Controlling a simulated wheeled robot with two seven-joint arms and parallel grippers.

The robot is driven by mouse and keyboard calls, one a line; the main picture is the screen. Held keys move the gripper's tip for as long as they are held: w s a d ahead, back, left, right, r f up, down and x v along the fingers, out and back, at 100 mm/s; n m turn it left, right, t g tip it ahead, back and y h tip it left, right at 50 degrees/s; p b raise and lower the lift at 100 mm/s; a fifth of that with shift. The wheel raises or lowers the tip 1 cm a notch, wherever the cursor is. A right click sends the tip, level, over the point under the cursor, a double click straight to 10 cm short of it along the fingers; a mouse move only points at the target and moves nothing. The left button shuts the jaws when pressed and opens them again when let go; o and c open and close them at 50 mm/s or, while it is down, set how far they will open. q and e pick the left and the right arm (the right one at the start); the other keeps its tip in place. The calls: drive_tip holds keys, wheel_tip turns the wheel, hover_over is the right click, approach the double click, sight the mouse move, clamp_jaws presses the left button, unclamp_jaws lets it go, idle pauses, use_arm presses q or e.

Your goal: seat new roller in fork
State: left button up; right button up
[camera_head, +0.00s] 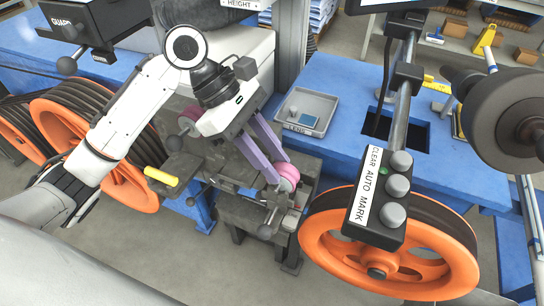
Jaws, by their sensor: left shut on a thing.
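My left gripper (279,169), with two purple fingers, reaches down from the upper left. It is shut on a pink roller (290,174) at its fingertips. The roller is over the grey metal bracket (276,202) on the stand, where the fork appears to be. I cannot tell whether the roller touches the fork or sits in it, as the fingers and roller cover that spot. Another pinkish roller (190,117) shows partly behind my left wrist. My right gripper is not in view.
An orange wheel (325,240) and a button box (378,203) labelled CLEAR, AUTO, MARK stand right of the bracket. A yellow-handled lever (161,177) is to the left. A grey tray (325,104) lies on the blue bench (345,150). Orange cable reels (60,130) are at far left.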

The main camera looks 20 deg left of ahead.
use_arm(q)
drive_tip(key=shift+f, duration=0.6)
idle(0.3)
drive_tip(key=o, duration=1.2)
drive_tip(key=v, duration=0.7)
drive_tip(key=shift+r, duration=0.25)
drive_tip(key=shift+a, duration=0.15)
